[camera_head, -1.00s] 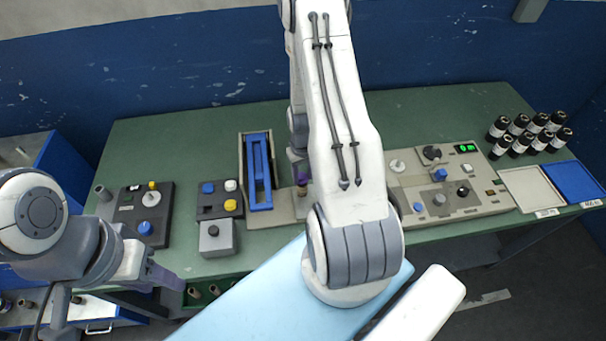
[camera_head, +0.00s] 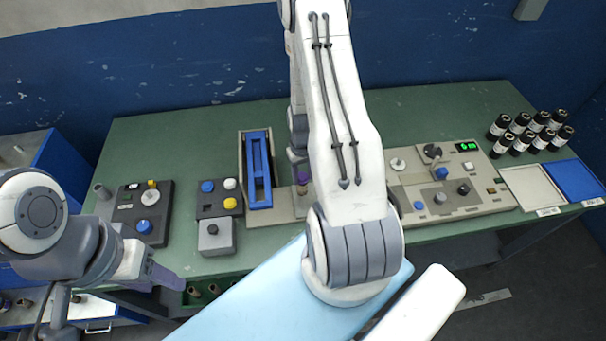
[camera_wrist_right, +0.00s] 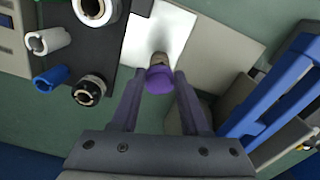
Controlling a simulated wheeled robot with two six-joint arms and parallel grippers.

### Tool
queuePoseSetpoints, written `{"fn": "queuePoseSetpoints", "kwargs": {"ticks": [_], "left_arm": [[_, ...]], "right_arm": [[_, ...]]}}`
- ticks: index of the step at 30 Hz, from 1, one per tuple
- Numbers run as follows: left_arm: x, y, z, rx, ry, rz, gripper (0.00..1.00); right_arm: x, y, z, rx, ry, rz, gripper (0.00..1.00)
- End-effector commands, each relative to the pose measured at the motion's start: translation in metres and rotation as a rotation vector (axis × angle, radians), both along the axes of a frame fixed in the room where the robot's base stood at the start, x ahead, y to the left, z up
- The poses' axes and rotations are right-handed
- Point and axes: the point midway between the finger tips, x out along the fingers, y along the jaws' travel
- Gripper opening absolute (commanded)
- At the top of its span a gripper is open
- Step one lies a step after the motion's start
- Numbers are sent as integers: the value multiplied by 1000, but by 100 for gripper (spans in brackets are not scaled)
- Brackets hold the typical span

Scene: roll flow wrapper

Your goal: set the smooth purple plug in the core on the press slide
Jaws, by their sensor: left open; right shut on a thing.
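The smooth purple plug (camera_wrist_right: 159,80) is between the fingertips of my right gripper (camera_wrist_right: 158,76) in the right wrist view, and the gripper is shut on it. A brownish core (camera_wrist_right: 160,58) shows just beyond the plug, over a bright plate of the press slide (camera_wrist_right: 143,40). The plug overlaps the core in this view; I cannot tell whether it is in the core. My left gripper (camera_head: 168,279) is open and empty in front of the table's left part.
A blue slotted frame (camera_head: 259,170) stands left of the press slide. A control box (camera_head: 218,205) with buttons and a dark panel (camera_head: 141,212) lie further left. A beige console (camera_head: 445,185), trays (camera_head: 530,190) and several dark bottles (camera_head: 519,124) are on the right.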

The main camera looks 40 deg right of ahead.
Motion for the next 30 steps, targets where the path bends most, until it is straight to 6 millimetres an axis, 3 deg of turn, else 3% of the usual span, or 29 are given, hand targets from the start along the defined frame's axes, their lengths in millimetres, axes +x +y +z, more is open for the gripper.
{"fn": "queuePoseSetpoints", "kwargs": {"ticks": [13, 14, 16, 23, 25, 30], "left_arm": [[0, 0, -2, 0, 0, 0, 50], [0, 0, -2, 0, 0, 0, 50], [0, 0, -2, 0, 0, 0, 50], [0, 0, -2, 0, 0, 0, 50], [0, 0, -2, 0, 0, 0, 50], [0, 0, -2, 0, 0, 0, 50]], "right_arm": [[0, 0, -2, 0, 0, 0, 0], [0, 0, -2, 0, 0, 0, 53], [0, 0, -2, 0, 0, 0, 80], [0, 0, -2, 0, 0, 0, 80], [0, 0, -2, 0, 0, 0, 100], [0, 0, -2, 0, 0, 0, 100]]}}
